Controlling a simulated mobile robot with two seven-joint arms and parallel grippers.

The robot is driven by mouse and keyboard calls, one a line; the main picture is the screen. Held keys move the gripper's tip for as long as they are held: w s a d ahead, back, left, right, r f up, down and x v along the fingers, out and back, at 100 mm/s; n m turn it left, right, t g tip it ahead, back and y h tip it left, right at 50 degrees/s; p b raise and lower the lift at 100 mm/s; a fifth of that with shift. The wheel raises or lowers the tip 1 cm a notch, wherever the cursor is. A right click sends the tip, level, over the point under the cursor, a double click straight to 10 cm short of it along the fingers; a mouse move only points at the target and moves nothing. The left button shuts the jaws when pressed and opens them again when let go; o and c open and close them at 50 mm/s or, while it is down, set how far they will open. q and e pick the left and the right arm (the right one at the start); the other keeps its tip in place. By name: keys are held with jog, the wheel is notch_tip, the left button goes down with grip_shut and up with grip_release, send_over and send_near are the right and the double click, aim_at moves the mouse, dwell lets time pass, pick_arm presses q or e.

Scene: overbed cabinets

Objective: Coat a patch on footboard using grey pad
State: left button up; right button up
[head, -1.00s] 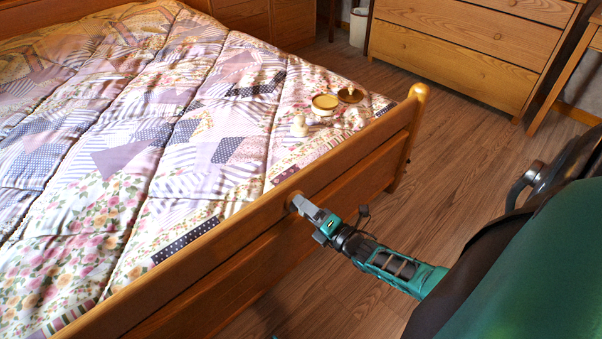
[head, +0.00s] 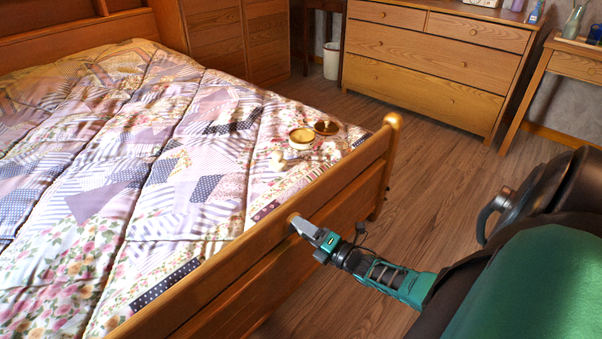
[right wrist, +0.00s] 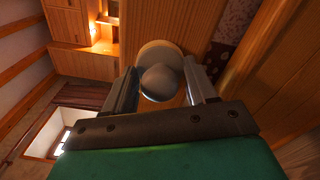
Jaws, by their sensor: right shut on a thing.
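The wooden footboard (head: 345,185) runs diagonally across the head view, from the bottom to the rounded corner post. My right gripper (head: 303,226) is at the footboard's upper rail, on its outer side. In the right wrist view, its two fingers (right wrist: 160,92) are closed on the rounded grey knob of the pad (right wrist: 160,80). A pale tan disc (right wrist: 157,52) shows behind the knob, against the wood. The pad's face is hidden, so I cannot tell whether it touches the rail. No separate coated patch can be made out. My left gripper is not in view.
On the quilt near the footboard stand an open pot with yellowish contents (head: 302,138), a brown round dish or lid (head: 326,128) and small cream-coloured pieces (head: 278,160). A dresser (head: 425,60) stands beyond. The wooden floor (head: 440,175) beside the footboard is clear.

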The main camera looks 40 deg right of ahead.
jog(key=shift+s+a+p, duration=0.2)
jog(key=shift+a+p, duration=0.25)
jog(key=shift+a, duration=0.7)
jog(key=shift+s+a+p, duration=0.1)
jog(key=shift+a+p, duration=0.4)
jog(key=shift+a, duration=1.3)
jog(key=shift+s+a+p, duration=0.1)
jog(key=shift+a+p, duration=0.35)
jog(key=shift+a, duration=2.55)
jog(key=shift+s+a, duration=0.2)
jog(key=shift+a, duration=1.6)
